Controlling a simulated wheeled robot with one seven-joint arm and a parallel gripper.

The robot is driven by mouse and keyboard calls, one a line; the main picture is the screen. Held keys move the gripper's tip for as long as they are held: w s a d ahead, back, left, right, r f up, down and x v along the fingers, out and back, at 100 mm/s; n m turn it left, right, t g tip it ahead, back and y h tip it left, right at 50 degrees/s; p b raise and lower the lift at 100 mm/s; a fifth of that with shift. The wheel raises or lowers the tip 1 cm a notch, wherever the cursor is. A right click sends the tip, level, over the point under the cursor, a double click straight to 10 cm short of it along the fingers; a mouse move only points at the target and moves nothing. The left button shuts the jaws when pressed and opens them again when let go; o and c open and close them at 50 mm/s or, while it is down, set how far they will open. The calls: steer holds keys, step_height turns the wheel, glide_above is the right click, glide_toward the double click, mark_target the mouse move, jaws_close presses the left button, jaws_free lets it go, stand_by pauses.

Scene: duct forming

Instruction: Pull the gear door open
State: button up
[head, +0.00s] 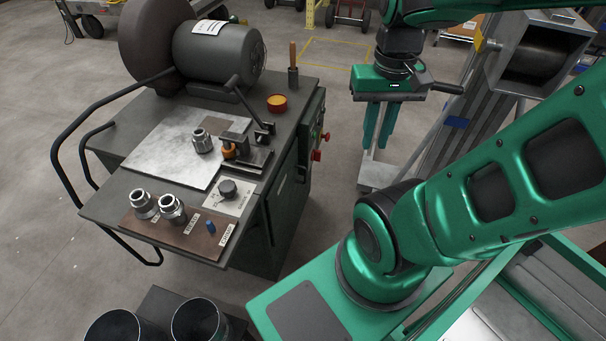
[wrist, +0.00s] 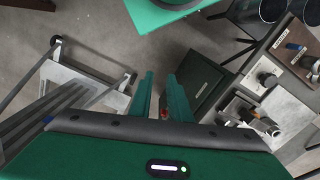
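The gear door appears to be the dark green panel (head: 284,205) on the right side of the machine cabinet, seen at a steep angle in the head view. It looks about flush with the cabinet. In the wrist view a dark green panel (wrist: 206,88) with a small pale mark lies just right of the fingers; it seems to be the same door. My gripper (head: 376,145) hangs fingers-down in free air to the right of the cabinet, apart from the door. In the wrist view its two green fingers (wrist: 160,75) are spread with nothing between them.
Red knobs (head: 317,155) stick out from the cabinet side. The machine top (head: 115,205) carries metal fittings, a lever clamp and an orange-filled red bowl (head: 277,102). A wheeled metal stand (head: 425,130) is right of my gripper. Two dark cylinders (head: 195,320) stand at the front left.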

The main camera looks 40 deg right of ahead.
mark_target(305, 181)
steer(key=w+d+f+m+g+y, duration=0.1)
steer(key=w+d+f+m+y, duration=0.2)
steer(key=w+f, duration=0.4)
steer(key=w+d+f+m+g+y, duration=0.1)
steer(key=w+d+f+m, duration=0.1)
steer(key=w+d+f, duration=0.35)
steer(key=w+d+f+m+t+y, duration=0.1)
steer(key=w+f+m+t+y, duration=0.3)
steer(key=f, duration=0.6)
steer(key=w+f+m+t+y, duration=0.1)
steer(key=f+m+t+y, duration=0.1)
steer(key=f+m+t, duration=0.55)
steer(key=w+d+f+m+t+y, duration=0.1)
steer(key=w+f+m+t+y, duration=0.15)
steer(key=f, duration=0.95)
steer(key=shift+m+y, duration=0.4)
steer(key=shift+y, duration=0.05)
steer(key=x, duration=1.1)
steer(key=shift+w+d+r, duration=0.15)
steer(key=shift+w+d, duration=0.05)
steer(key=shift+w, duration=0.05)
steer(key=shift+c, duration=0.7)
jaws_close()
